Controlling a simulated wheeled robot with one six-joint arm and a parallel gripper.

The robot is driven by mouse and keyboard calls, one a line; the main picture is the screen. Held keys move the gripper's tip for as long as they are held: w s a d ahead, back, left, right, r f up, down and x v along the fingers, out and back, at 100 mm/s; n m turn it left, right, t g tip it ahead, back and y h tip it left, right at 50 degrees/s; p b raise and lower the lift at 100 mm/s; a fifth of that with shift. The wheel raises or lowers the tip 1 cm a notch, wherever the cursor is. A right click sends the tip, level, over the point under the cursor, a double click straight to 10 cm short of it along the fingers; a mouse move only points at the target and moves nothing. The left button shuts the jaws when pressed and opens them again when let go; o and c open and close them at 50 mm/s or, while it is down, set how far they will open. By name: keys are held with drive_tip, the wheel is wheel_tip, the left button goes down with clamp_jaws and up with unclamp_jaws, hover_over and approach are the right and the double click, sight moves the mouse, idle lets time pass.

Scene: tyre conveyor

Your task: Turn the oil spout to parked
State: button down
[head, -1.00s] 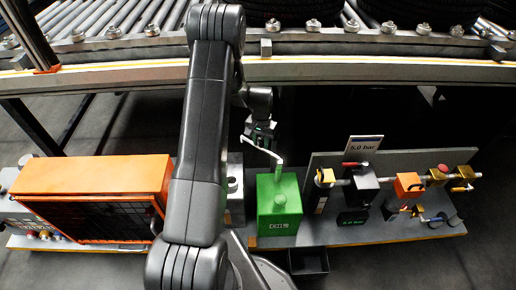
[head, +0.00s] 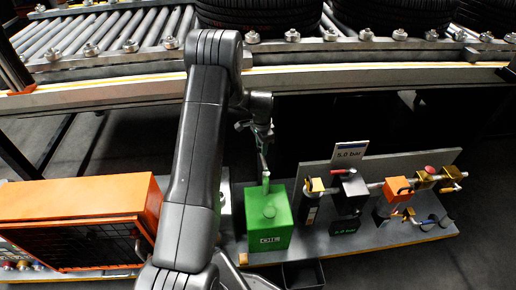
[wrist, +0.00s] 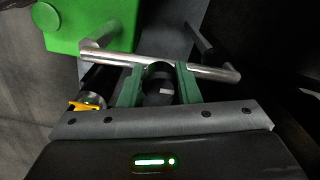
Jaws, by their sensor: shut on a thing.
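The green oil box (head: 270,232) stands on the bench board in the head view, with a round cap on top. Its pale metal spout (head: 265,166) rises from the box's back edge and points away toward the conveyor. In the wrist view the spout (wrist: 175,67) is a silver tube running across the fingertips, with a bent end at the right; the green box (wrist: 85,22) is at upper left. My gripper (wrist: 160,72) is shut on the spout with its green fingers. In the head view my gripper (head: 260,134) is small and partly hidden by my arm.
An orange cage-fronted box (head: 75,215) stands left. Right of the green box is a panel of valves (head: 400,190) with a "5.0 bar" sign (head: 350,151). The roller conveyor (head: 120,38) with tyres (head: 385,14) runs behind. A small black bin (head: 303,274) is in front.

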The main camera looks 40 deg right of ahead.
drive_tip(key=shift+s+d+m, duration=0.1)
drive_tip(key=shift+d+m, duration=0.2)
idle(0.4)
drive_tip(key=c, duration=1.1)
unclamp_jaws()
drive_tip(key=shift+o, duration=0.2)
wheel_tip(320, 180, up, 14)
drive_tip(key=p, duration=0.1)
drive_tip(key=shift+p, duration=0.35)
drive_tip(key=shift+f, duration=0.15)
